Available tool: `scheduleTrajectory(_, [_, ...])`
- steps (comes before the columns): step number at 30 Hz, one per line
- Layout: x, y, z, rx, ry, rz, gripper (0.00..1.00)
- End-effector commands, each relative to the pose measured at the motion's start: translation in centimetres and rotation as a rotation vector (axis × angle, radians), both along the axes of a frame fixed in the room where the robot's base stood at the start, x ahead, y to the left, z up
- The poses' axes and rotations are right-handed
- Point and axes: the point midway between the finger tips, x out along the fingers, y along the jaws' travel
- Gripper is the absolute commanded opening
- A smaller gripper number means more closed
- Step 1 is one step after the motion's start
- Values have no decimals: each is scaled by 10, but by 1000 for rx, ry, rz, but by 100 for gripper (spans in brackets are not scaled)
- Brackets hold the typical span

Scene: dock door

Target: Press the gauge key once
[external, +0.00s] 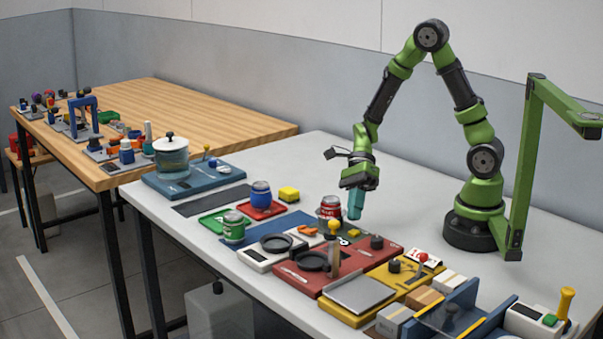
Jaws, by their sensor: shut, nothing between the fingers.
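My gripper (355,215) is above the middle of the grey table, pointing down. Its teal fingers look shut, with nothing visible between them. I cannot tell for sure which part is the gauge key. A white box (521,320) with a dark face and a small green key (549,320) stands at the table's front right corner, well apart from my gripper. A yellow-topped lever (565,303) is beside that key. The fingertips are behind the red and yellow panels and close to a red can (330,207).
Red (305,283) and yellow (340,315) panels with knobs crowd the front. The grey table (440,265) is clear around my base. A wooden table (190,110) holds more objects.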

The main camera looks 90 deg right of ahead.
Motion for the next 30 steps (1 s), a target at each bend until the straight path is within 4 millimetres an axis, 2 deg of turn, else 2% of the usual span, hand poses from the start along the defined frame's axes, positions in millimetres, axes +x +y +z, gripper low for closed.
scheduleTrajectory(6, [1,0,23,-3,-5,3,0])
scheduleTrajectory(12, [0,0,37,-1,-2,1,0])
scheduleTrajectory(30, [0,0,39,-2,0,1,0])
